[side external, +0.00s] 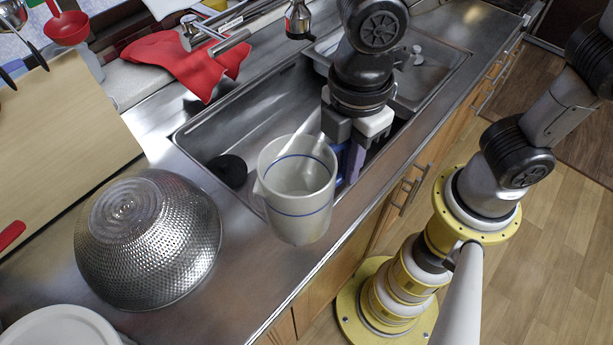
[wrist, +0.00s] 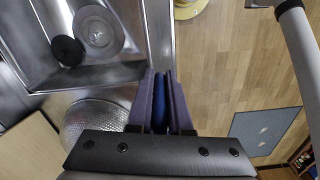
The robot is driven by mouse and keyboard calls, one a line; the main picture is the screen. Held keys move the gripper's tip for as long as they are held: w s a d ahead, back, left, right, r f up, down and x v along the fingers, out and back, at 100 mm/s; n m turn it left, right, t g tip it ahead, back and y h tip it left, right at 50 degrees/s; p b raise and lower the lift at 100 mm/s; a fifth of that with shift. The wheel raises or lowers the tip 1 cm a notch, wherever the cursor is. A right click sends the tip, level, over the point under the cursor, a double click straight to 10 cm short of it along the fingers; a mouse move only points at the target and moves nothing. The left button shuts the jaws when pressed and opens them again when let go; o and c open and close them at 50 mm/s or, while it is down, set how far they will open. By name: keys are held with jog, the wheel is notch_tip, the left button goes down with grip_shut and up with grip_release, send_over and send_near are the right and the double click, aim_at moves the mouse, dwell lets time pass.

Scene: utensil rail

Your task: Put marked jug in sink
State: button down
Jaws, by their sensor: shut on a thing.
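The marked jug (side external: 297,190) is cream with blue lines around it. In the side view it is about upright, mouth up and empty inside, with its spout to the left. It overlaps the sink's front edge in the picture; its height above the counter is hard to judge. My gripper (side external: 350,160) points down at the jug's right side, its fingers partly hidden by the jug. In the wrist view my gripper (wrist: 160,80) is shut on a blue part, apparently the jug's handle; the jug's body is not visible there. The steel sink (side external: 262,108) lies behind the jug, its basin mostly empty.
A dark round plug-like piece (side external: 228,170) lies in the basin, beside the drain (wrist: 98,32). An upturned perforated steel colander (side external: 148,240) stands on the counter left of the jug. The tap (side external: 232,42) and a red cloth (side external: 180,62) are behind the sink.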

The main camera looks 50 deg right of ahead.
jog(key=s+d+r, duration=0.2)
jog(key=s+d, duration=0.1)
jog(key=w+d+f+m, duration=0.8)
jog(key=w+d+f, duration=0.1)
jog(key=w+d, duration=0.3)
jog(key=w+d+f+m, duration=0.8)
jog(key=w+d+f, duration=0.2)
jog(key=w+d, duration=0.2)
jog(key=s+a+f, duration=0.2)
jog(key=s+a, duration=0.1)
jog(key=a, duration=1)
jog(key=s+a+f, duration=0.2)
jog(key=s+a, duration=0.2)
jog(key=a, duration=0.9)
jog(key=w+d, duration=0.3)
jog(key=d, duration=1.4)
jog(key=shift+s+f, duration=0.1)
jog(key=shift+f, duration=3.25)
